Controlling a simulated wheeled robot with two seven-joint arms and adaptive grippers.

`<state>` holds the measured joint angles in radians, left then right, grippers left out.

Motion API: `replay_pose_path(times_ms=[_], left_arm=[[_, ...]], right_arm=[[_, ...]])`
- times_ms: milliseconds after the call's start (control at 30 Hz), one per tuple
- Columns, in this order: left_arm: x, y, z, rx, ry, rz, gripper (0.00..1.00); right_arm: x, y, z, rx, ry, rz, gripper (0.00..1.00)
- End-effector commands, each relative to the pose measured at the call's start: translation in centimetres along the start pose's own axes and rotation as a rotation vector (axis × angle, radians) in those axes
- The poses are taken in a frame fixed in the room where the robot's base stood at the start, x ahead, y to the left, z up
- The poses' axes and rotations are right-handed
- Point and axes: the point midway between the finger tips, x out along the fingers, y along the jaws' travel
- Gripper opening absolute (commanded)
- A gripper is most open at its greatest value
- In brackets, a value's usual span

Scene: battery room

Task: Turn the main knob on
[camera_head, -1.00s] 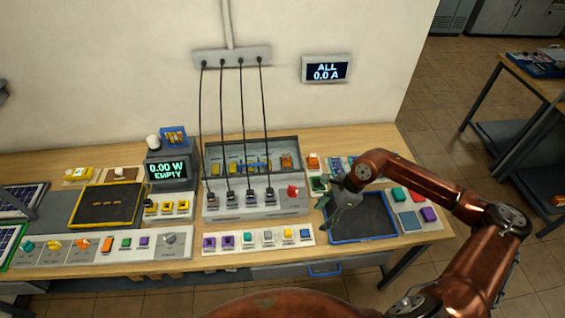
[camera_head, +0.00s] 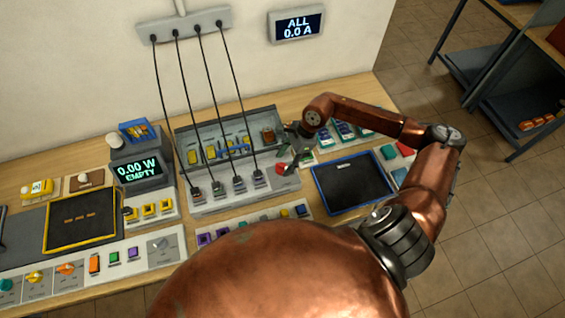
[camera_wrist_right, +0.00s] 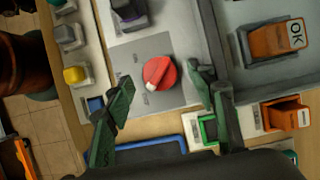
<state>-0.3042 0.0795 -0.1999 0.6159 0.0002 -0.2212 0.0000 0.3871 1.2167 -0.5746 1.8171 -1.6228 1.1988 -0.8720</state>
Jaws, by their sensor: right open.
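The red main knob (camera_head: 281,168) sits at the right end of the grey charging panel (camera_head: 240,190), partly behind my gripper. In the right wrist view the red knob (camera_wrist_right: 158,73) shows from above on a grey plate, with a pale pointer mark toward its lower left. My right gripper (camera_head: 293,160) is over this end of the panel. In the wrist view its green-tipped fingers (camera_wrist_right: 160,80) are open, one on each side of the knob, with a visible gap to it. The wall display (camera_head: 297,26) reads "ALL 0.0 A". My left gripper is not in view.
Cables hang from a wall strip (camera_head: 185,25) to the panel. A tray with a blue rim (camera_head: 352,183) lies right of the panel. An orange block marked OK (camera_wrist_right: 272,40) and an orange switch (camera_wrist_right: 287,117) are near the right finger. A display (camera_head: 138,170) reads "0.00 W EMPTY".

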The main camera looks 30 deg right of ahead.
Motion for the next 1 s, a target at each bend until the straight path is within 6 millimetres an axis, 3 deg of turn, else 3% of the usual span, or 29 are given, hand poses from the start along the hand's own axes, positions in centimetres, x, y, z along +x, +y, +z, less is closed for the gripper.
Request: replay_pose_path(times_ms=[200, 500, 1000], left_arm=[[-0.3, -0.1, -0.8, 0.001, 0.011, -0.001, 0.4], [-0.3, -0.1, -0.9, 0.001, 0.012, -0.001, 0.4], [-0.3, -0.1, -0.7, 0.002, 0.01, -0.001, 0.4]], right_arm=[[1.9, 0.0, 0.0, 0.002, 0.0, -0.001, 0.51], [2.1, 0.0, -0.1, 0.001, 0.001, -0.001, 0.5], [2.1, 0.0, -0.1, 0.001, 0.0, -0.001, 0.16]])
